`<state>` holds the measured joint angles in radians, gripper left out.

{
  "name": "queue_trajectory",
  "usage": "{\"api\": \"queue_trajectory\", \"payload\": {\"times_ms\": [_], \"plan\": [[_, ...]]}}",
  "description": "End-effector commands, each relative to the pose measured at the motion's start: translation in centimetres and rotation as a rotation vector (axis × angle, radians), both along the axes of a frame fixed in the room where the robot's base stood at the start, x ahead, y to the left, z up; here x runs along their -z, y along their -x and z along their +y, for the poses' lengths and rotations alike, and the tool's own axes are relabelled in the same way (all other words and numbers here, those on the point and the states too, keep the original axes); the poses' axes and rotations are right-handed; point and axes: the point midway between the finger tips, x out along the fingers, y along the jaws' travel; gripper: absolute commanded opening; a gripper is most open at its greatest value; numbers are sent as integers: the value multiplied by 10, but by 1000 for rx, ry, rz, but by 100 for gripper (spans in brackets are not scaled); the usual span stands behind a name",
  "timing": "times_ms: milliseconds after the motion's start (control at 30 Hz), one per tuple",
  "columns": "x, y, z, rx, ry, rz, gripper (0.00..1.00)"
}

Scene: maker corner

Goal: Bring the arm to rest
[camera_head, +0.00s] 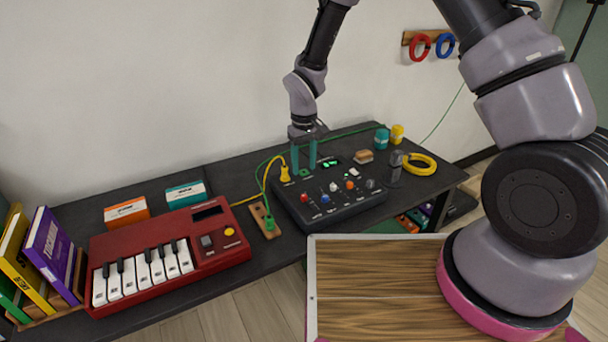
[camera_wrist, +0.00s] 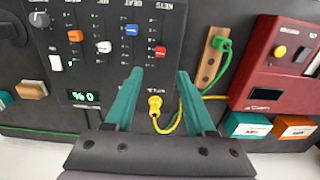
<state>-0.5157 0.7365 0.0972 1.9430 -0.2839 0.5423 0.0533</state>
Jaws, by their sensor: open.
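My gripper (camera_head: 303,168) is open and points down over the back left part of the black mixer panel (camera_head: 345,208). Its two teal fingers also show in the wrist view (camera_wrist: 159,75), spread apart with nothing held between them. A yellow plug (camera_head: 285,174) with a yellow cable stands at the panel's back left corner, just left of the fingers in the head view. In the wrist view the yellow plug (camera_wrist: 155,104) appears between the fingers, below them. Whether the fingertips touch the panel I cannot tell.
A green plug (camera_head: 269,223) sits in a wooden strip (camera_head: 259,212) beside the red keyboard (camera_head: 170,255). Small boxes (camera_head: 127,211), books (camera_head: 45,245), teal and yellow containers (camera_head: 381,139) and a yellow cable coil (camera_head: 420,164) stand around. The wall is close behind the table.

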Motion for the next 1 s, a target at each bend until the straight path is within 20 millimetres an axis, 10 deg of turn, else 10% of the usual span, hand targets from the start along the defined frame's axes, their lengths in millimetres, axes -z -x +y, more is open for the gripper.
{"api": "queue_trajectory", "payload": {"times_ms": [467,733,1000], "plan": [[-18,-4,-6,20,-8,-13,55],[-139,-17,-65,200,-70,-113,55],[-258,14,-143,417,-157,-224,55]]}}
